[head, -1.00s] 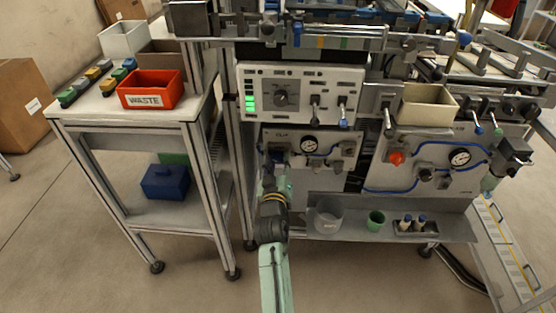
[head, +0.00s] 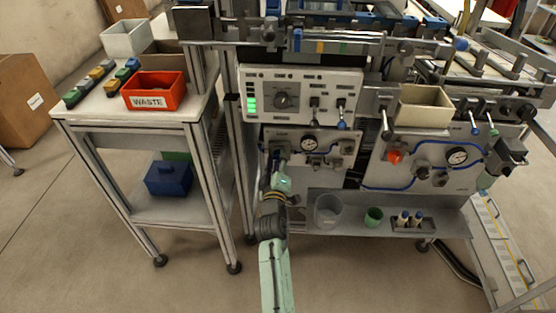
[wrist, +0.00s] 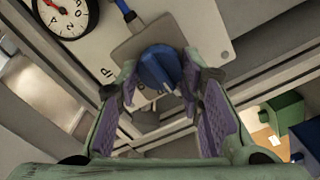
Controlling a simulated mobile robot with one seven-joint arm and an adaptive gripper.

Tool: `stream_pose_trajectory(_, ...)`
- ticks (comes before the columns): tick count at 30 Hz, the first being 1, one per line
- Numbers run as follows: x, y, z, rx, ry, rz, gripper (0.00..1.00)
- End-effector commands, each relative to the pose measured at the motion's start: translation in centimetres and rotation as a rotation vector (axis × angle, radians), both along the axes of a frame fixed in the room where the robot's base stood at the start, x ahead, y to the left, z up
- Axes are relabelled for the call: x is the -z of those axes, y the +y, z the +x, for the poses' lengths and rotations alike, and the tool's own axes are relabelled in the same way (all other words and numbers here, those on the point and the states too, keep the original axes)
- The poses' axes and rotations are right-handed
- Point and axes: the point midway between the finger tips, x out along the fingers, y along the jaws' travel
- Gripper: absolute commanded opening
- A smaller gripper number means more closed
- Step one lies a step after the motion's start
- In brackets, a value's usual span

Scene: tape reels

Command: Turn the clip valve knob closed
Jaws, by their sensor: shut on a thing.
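The clip valve knob (wrist: 158,68) is blue with a pale pointer mark and sits on a grey square plate (wrist: 130,45) in the wrist view. My gripper (wrist: 160,74) has its purple-padded fingers on either side of the knob and is shut on it. In the head view my gripper (head: 281,155) is at the left end of the clip panel (head: 345,147), left of its pressure gauge. The knob is hidden there behind my gripper. Part of the panel lettering is covered by the fingers in the wrist view.
A control box (head: 300,88) with green lights is just above the clip panel. A second valve panel (head: 425,178) with a red knob is to the right. A shelf (head: 345,208) below holds cups and small bottles. A side table with a red waste bin (head: 154,92) stands left.

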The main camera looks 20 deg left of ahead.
Motion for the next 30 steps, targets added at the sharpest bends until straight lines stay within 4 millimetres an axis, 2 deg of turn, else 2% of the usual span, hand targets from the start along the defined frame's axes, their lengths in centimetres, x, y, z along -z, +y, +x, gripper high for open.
stream_pose_trajectory(10,-0.04,0.06,-0.02,-0.001,-0.002,-0.001,0.06)
stream_pose_trajectory(11,-0.04,0.06,-0.02,-0.002,-0.002,-0.002,0.35)
stream_pose_trajectory(19,-0.02,0.03,-0.01,-0.001,-0.001,-0.001,0.53)
stream_pose_trajectory(30,0.08,-0.11,-0.44,-0.001,0.001,-0.001,0.54)
